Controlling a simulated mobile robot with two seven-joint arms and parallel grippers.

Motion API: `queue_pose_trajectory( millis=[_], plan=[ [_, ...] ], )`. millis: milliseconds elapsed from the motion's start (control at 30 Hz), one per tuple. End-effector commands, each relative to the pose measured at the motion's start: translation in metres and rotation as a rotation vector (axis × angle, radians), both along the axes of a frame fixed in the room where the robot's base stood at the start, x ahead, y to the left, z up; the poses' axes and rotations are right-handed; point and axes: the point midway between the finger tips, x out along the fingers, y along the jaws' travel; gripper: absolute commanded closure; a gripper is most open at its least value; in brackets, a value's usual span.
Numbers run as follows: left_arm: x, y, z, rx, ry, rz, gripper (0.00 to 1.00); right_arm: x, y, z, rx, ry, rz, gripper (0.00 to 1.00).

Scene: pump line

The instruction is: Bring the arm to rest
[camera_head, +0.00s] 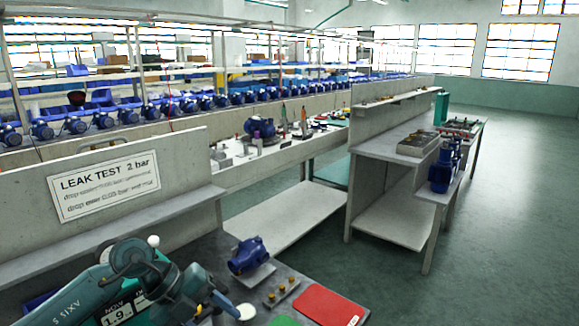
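A teal arm, which appears to be my left one, comes in from the lower left over the near bench. Its end, where my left gripper (218,302) seems to be, lies low in the picture, left of a small white disc (246,311). The fingers are too small and overlapped to tell open from shut, and I cannot make out anything held. A blue pump housing (248,257) sits on a light plate to the right of the arm, apart from it. My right gripper is not in view.
The near bench holds a tray of brass fittings (281,291), a red mat (322,305) and part of a green one (283,321). A leak test sign (104,186) hangs on the panel behind. Another bench (395,148) stands right, with blue pumps (444,165). Floor at right is clear.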

Motion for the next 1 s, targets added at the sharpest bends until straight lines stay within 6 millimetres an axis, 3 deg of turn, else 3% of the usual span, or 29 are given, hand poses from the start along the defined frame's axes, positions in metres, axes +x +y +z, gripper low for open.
queue_pose_trajectory(
  millis=[33, 100, 200, 267, 367, 433, 567, 700, 800, 900, 1000],
  plan=[
    [-0.020, -0.036, -0.003, -0.175, 0.016, -0.038, 0.48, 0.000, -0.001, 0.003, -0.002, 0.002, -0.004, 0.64],
    [-0.040, -0.077, 0.007, -0.435, 0.019, -0.041, 0.48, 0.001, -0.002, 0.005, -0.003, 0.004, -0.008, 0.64],
    [-0.057, -0.110, 0.030, -0.777, 0.024, 0.060, 0.48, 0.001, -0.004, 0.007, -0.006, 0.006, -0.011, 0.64],
    [-0.060, -0.116, 0.041, -0.954, 0.033, 0.177, 0.48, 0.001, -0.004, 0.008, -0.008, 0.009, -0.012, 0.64],
    [-0.056, -0.107, 0.046, -1.181, 0.060, 0.448, 0.48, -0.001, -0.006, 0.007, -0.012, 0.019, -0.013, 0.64],
    [-0.052, -0.090, 0.035, -1.276, 0.095, 0.680, 0.48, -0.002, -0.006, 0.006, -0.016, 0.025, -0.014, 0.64],
    [-0.061, -0.048, -0.019, -1.303, 0.211, 1.161, 0.48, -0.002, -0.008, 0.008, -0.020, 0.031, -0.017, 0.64],
    [-0.105, -0.014, -0.094, -1.147, 0.392, 1.595, 0.48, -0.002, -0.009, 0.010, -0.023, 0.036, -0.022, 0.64],
    [-0.141, -0.004, -0.131, -1.021, 0.508, 1.770, 0.48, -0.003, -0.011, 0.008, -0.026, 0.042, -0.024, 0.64],
    [-0.167, 0.000, -0.151, -0.933, 0.590, 1.862, 0.48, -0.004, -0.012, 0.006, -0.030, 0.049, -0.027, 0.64],
    [-0.181, 0.001, -0.161, -0.884, 0.632, 1.902, 0.48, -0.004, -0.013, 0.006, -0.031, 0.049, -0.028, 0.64]
  ],
)
